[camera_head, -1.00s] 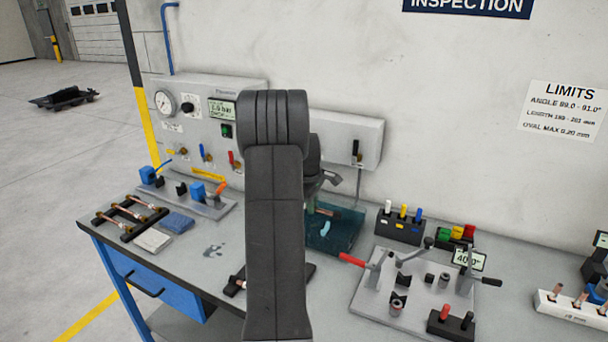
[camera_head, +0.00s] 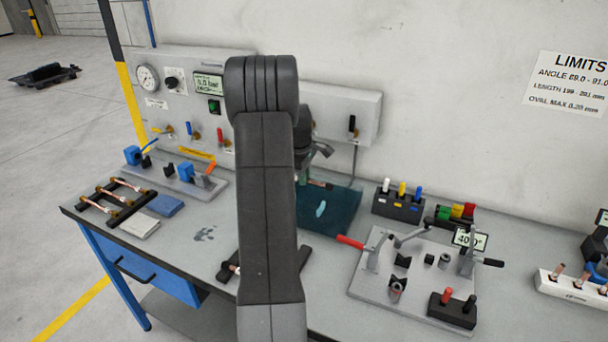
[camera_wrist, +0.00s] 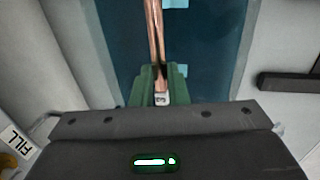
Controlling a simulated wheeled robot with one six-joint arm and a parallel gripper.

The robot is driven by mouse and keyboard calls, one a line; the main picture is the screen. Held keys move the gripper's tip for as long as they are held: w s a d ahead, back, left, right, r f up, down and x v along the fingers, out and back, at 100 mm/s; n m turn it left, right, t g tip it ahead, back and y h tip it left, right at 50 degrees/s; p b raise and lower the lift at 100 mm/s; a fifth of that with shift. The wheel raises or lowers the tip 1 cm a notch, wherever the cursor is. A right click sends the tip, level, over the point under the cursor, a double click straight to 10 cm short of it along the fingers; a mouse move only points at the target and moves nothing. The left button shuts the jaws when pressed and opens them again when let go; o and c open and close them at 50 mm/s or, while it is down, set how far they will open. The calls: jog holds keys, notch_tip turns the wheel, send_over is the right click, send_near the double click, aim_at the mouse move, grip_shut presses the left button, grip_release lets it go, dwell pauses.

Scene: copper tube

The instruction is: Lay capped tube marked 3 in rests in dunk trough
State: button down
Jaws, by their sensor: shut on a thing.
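My gripper (camera_wrist: 160,78) has green jaws shut on a copper tube (camera_wrist: 156,36) in the wrist view. The tube runs away from the jaws toward the top of the picture, over the dark teal dunk trough (camera_wrist: 220,40). Light blue pieces show at the trough beside the tube. In the head view the trough (camera_head: 340,222) lies behind my arm, which hides its left part and most of my gripper. I cannot tell whether the tube touches the rests.
A rack with copper tubes (camera_head: 118,200) stands at the bench's left, by a blue cloth (camera_head: 165,205). A gauge panel (camera_head: 180,85) stands behind. A clamp fixture plate (camera_head: 415,290) and a block with coloured pegs (camera_head: 399,206) are right of the trough.

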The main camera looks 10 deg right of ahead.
jog(key=shift+f+b, duration=2.4)
jog(key=shift+f, duration=1.75)
jog(key=shift+f, duration=0.3)
jog(key=c, duration=1.3)
grip_release()
jog(key=shift+c, duration=0.2)
notch_tip(320, 180, up, 14)
jog(key=s+a+b, duration=0.1)
jog(key=s, duration=0.1)
jog(key=shift+s+a+f+b, duration=0.15)
jog(key=shift+a+f+b, duration=0.05)
jog(key=shift+a+b, duration=0.1)
jog(key=shift+d+f, duration=0.1)
jog(key=shift+f, duration=0.05)
jog(key=f, duration=0.4)
jog(key=w+d+f+p, duration=0.1)
jog(key=f, duration=0.4)
jog(key=w+f, duration=0.1)
jog(key=f, duration=0.3)
jog(key=shift+w+d+f, duration=0.15)
jog(key=shift+d, duration=0.05)
jog(key=shift+r, duration=0.2)
